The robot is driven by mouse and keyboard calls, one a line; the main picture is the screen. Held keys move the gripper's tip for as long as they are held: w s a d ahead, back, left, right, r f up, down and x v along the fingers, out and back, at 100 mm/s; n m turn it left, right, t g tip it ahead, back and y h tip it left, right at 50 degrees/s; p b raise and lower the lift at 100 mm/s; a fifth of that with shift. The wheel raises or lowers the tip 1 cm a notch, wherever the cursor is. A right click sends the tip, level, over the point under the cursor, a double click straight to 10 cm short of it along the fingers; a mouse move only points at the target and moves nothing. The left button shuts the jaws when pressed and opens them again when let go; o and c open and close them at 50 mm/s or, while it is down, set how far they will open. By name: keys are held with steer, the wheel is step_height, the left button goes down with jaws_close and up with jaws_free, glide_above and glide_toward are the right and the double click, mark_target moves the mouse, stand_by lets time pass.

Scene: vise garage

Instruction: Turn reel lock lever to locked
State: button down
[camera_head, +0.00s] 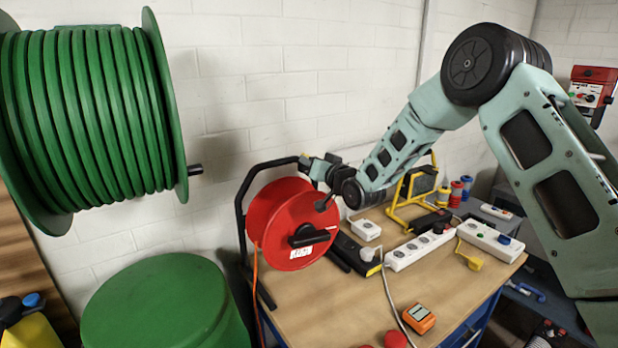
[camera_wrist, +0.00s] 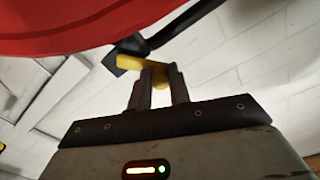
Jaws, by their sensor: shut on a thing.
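The red cable reel (camera_head: 276,212) stands in a black frame (camera_head: 240,215) at the left of the workbench. Its red disc (camera_wrist: 70,22) fills the top left of the wrist view. A yellow lever (camera_wrist: 128,67) with a dark block at its left end shows just below the disc, by a black frame tube. My gripper (camera_wrist: 160,75) has both fingertips around the yellow lever and is shut on it. In the head view my gripper (camera_head: 318,168) is at the reel's upper right, by the frame's top corner. The lever cannot be made out there.
The bench (camera_head: 350,305) holds white power strips (camera_head: 420,248), a yellow stand (camera_head: 412,200) and an orange meter (camera_head: 419,318) right of the reel. A large green hose reel (camera_head: 90,115) hangs at left above a green drum (camera_head: 155,300). A white block wall is behind.

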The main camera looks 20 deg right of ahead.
steer(key=shift+w+d+r+m+b, duration=0.2)
steer(key=shift+d+m+b, duration=0.45)
steer(key=shift+m, duration=0.7)
steer(key=shift+w+d+r+m+b, duration=0.15)
steer(key=shift+d+r+m+b, duration=0.15)
steer(key=shift+m+b, duration=0.8)
steer(key=shift+w+d+r+m+b, duration=0.15)
steer(key=shift+d+m+b, duration=0.35)
steer(key=shift+m, duration=1.15)
steer(key=shift+d, duration=0.15)
steer(key=c, duration=1.3)
jaws_free()
steer(key=b+v, duration=0.4)
steer(key=v, duration=1.3)
steer(key=shift+s, duration=0.2)
steer(key=shift+r, duration=0.1)
